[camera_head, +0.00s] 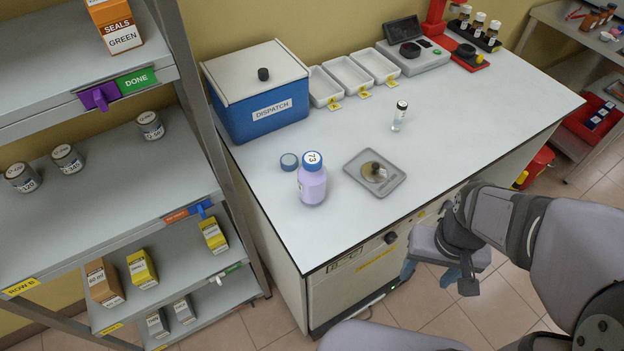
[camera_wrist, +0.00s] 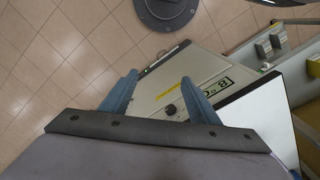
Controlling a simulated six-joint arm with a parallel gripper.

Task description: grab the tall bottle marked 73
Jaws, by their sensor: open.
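The tall bottle marked 73 (camera_head: 312,184) stands upright on the white bench top, near its front left part. It is purple with a round white label reading 73 on its top. My gripper (camera_head: 439,279) is in front of the bench's front edge, to the right of the bottle and apart from it. In the wrist view my gripper (camera_wrist: 158,88) shows two blue fingers spread apart with nothing between them. The bottle does not show in the wrist view.
A small round lid-like item (camera_head: 289,162) sits beside the bottle. A grey tray (camera_head: 393,184) with a round dish lies to its right. A small vial (camera_head: 399,116) stands behind. The blue DISPATCH box (camera_head: 262,118) is at the back left. A shelf rack (camera_head: 205,120) stands left.

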